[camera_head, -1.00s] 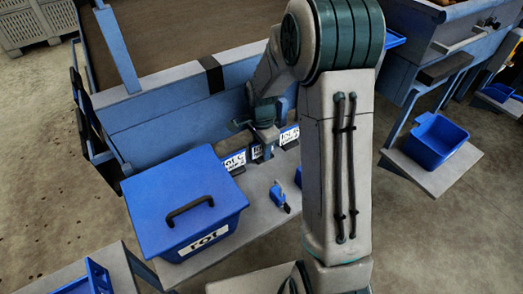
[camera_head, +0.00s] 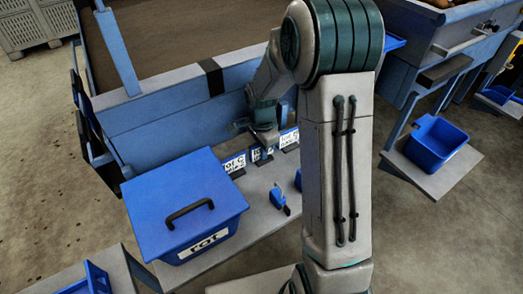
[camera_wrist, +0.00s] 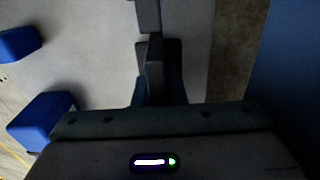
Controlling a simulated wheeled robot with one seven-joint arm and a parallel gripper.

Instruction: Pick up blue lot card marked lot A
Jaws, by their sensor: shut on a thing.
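Several lot cards stand in a row along the back of the bench, below the blue machine wall. The left card (camera_head: 234,164) has white print that looks like "LOT C". The right card (camera_head: 289,138) has print too small to read surely. A middle card (camera_head: 255,155) is partly hidden by my gripper (camera_head: 266,148), which points down at it. In the wrist view my gripper (camera_wrist: 152,55) has its dark fingers close together on a thin, dark, edge-on thing. Its face and marking are hidden there. I cannot see clear space under it.
A blue lidded box (camera_head: 185,205) with a black handle stands left on the bench (camera_head: 262,215). A small blue tool (camera_head: 279,198) lies in front of the cards. A blue bin (camera_head: 435,142) stands on a shelf at the right. My arm hides the bench's right part.

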